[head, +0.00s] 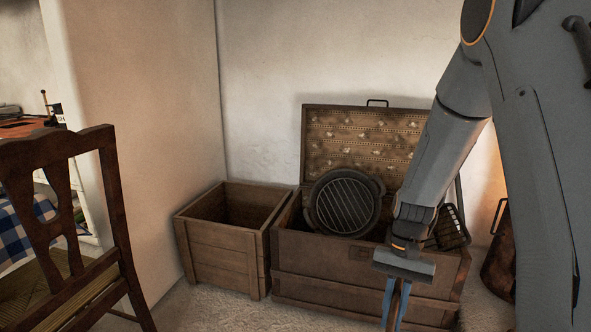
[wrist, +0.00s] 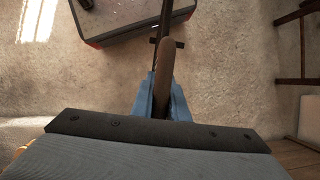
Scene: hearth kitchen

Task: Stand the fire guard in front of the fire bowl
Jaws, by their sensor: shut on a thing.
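My gripper (head: 394,305) points down in front of the open chest, in the lower right of the head view. In the wrist view my gripper (wrist: 162,105) has its blue fingers shut on a narrow brown, handle-like thing (wrist: 166,65) with a dark crosspiece. Only a thin part of this thing shows, so I cannot tell whether it is the fire guard. No fire guard is clearly recognisable. No fire bowl is clearly visible; a warm glow shows on the wall at the right, partly behind my arm.
An open chest (head: 350,262) holds a round ridged pan (head: 344,203); a dark wire rack (head: 451,228) shows behind my arm. An empty wooden crate (head: 222,252) stands left of it. A rusty container (head: 499,262) is at right, a chair (head: 108,190) at left.

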